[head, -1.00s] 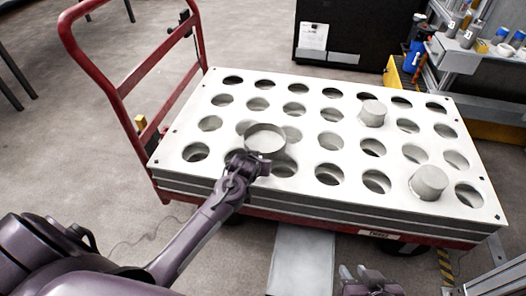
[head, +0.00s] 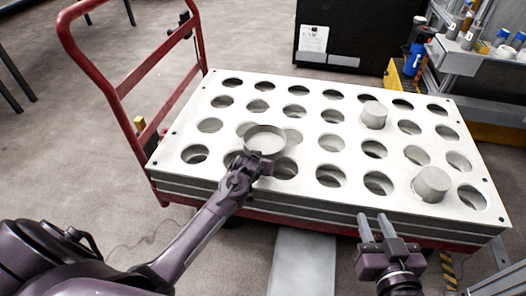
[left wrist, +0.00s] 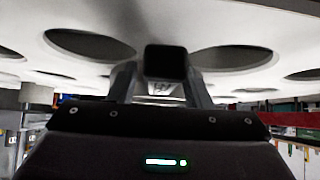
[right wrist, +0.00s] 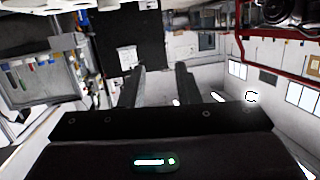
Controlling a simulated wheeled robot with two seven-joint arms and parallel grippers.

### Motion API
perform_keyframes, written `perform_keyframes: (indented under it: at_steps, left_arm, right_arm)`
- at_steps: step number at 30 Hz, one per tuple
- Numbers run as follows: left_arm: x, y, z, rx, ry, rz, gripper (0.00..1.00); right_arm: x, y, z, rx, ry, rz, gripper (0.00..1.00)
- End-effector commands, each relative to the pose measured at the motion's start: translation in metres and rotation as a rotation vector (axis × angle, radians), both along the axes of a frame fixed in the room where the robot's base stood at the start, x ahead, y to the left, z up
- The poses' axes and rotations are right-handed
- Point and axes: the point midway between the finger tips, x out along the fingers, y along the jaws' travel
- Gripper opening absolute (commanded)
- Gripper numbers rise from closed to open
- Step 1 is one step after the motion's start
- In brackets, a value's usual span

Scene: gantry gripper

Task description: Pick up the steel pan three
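The steel pan (head: 265,139), a shallow round grey dish, is on or just over the white perforated board (head: 345,188), between holes; I cannot tell whether it touches. My left gripper (head: 262,161) is at its near side, the fingertips partly hidden. In the left wrist view, the fingers of my left gripper (left wrist: 165,72) lie against both sides of a dark block, which looks like the pan's handle. My right gripper (head: 374,218) is open and empty in front of the board's near edge; its parted fingers show in the right wrist view (right wrist: 160,70).
Two grey cylinders (head: 374,115) and (head: 432,184) stand on the board, right of the pan. The board lies on a cart with a red handle (head: 120,85) at left. A shelf with bottles (head: 485,58) stands at the back right.

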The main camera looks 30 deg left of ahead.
Motion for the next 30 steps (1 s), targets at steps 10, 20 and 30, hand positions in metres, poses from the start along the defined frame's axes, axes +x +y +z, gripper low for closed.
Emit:
perform_keyframes:
  at_steps: [10,20,30]
  left_arm:
    - [0.000,0.000,0.000,0.000,0.001,0.000,0.00]
    - [0.000,0.000,0.001,0.001,-0.002,0.000,0.00]
    - [0.001,0.000,0.014,0.001,-0.003,0.000,0.00]
  right_arm:
    - [0.000,0.000,0.000,0.000,0.001,0.000,0.29]
    - [0.000,0.000,0.000,-0.001,0.002,0.000,0.29]
    - [-0.013,-0.002,-0.032,-0.056,0.140,0.008,0.29]
